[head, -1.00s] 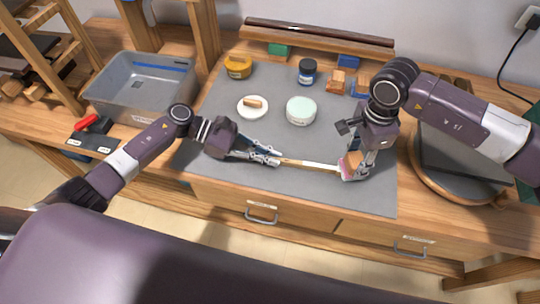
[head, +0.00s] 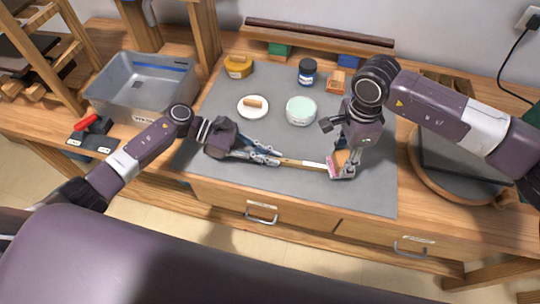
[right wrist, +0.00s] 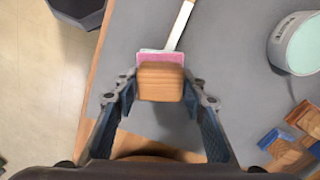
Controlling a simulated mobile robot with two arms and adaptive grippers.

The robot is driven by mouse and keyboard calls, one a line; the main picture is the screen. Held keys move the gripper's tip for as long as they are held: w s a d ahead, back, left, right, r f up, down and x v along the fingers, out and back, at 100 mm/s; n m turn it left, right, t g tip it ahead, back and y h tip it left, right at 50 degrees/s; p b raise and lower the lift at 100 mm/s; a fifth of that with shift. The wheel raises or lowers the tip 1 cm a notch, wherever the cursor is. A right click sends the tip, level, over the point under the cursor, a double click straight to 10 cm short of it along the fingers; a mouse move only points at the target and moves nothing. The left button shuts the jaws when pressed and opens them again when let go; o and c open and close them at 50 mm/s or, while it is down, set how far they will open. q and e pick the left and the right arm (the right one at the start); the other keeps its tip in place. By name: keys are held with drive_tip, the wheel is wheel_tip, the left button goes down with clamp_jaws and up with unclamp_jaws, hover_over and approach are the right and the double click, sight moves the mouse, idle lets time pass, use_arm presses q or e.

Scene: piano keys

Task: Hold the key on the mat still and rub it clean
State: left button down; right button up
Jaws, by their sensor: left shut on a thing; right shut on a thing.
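The piano key (head: 312,164) lies on the grey mat (head: 230,180), long and thin, with a wooden left part and a white right part. My left gripper (head: 276,158) is shut on the key's wooden part. My right gripper (head: 342,172) is shut on a wooden block with a pink pad (head: 333,160). In the right wrist view, the block (right wrist: 160,82) sits between the fingers, and its pink pad (right wrist: 165,58) is over the white part of the key (right wrist: 180,25). The pad hides the key's right end; I cannot tell how firmly it touches.
Behind the key stand a pale green jar (head: 301,110), a white dish (head: 253,106) with a small tan piece, a dark blue jar (head: 307,72) and an amber pot (head: 238,66). A grey bin (head: 140,85) is at left. The mat's front edge lies close to the key.

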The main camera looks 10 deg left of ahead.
drive_tip(key=shift+d+r, duration=0.1)
drive_tip(key=shift+d, duration=0.95)
drive_tip(key=shift+w+d, duration=0.1)
drive_tip(key=shift+d, duration=1.15)
drive_tip(key=shift+f, duration=0.2)
drive_tip(key=shift+a, duration=0.1)
drive_tip(key=shift+a, duration=0.25)
drive_tip(key=shift+a+r, duration=0.2)
drive_tip(key=shift+a, duration=2.05)
drive_tip(key=shift+r, duration=3.5)
